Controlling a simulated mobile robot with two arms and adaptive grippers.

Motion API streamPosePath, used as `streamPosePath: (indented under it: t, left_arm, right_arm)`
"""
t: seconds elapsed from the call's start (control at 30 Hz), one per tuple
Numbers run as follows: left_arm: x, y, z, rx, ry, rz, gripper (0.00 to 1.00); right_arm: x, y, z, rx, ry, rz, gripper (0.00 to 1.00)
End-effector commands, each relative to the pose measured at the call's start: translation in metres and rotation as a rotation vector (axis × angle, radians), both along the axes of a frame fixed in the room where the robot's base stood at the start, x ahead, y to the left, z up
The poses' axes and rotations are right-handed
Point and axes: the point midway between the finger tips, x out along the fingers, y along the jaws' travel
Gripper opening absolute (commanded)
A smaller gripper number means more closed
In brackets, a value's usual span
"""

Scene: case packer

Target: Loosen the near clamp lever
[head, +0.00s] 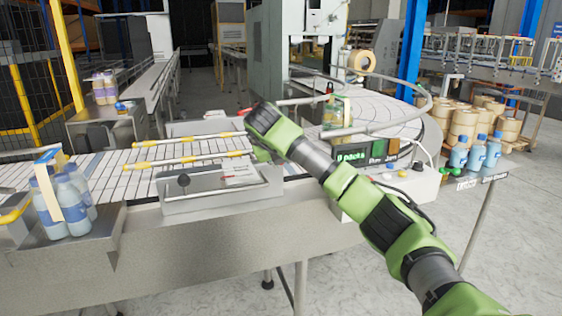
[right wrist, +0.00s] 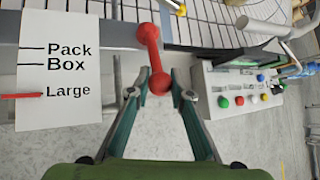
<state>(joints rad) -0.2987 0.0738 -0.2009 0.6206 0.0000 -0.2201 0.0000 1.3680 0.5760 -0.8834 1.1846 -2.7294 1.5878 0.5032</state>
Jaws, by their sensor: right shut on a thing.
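The near clamp lever (right wrist: 155,58) is red with a ball at each end. It shows in the right wrist view in front of a grey rail edge. My right gripper (right wrist: 160,94) has its two fingertips on either side of the lever's lower ball and is shut on it. In the head view my right arm reaches in from the lower right, and its wrist hides most of the gripper and this lever. My left gripper is not in either view.
A "Pack Box Large" card (right wrist: 60,65) hangs beside the lever. A button panel (right wrist: 240,88) is to its right. Yellow-ended guide rails (head: 190,162) cross the conveyor (head: 120,160). Bottles (head: 68,205) stand at the left.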

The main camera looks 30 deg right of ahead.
Motion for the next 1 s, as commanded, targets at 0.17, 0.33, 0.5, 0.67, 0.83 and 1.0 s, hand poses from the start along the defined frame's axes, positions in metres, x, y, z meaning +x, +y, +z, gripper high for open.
streamPosePath:
  t: [0.17,0.33,0.5,0.67,0.83,1.0]
  left_arm:
    - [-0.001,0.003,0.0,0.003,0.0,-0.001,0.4]
    - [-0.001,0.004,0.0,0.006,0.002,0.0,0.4]
    - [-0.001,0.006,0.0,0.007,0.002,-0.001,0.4]
    - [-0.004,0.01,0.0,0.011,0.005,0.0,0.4]
    - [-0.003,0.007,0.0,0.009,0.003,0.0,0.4]
    - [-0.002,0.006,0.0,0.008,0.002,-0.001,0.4]
  right_arm:
    - [0.001,0.001,0.003,0.002,-0.008,0.002,0.0]
    - [0.001,0.0,0.003,0.001,-0.006,0.002,0.38]
    - [0.0,0.0,0.002,0.0,-0.003,0.001,0.38]
    - [-0.001,0.001,0.003,0.0,-0.003,0.002,0.38]
    - [-0.012,0.011,0.018,0.0,-0.005,0.004,0.38]
    - [-0.033,0.029,0.043,-0.002,-0.006,0.004,0.38]
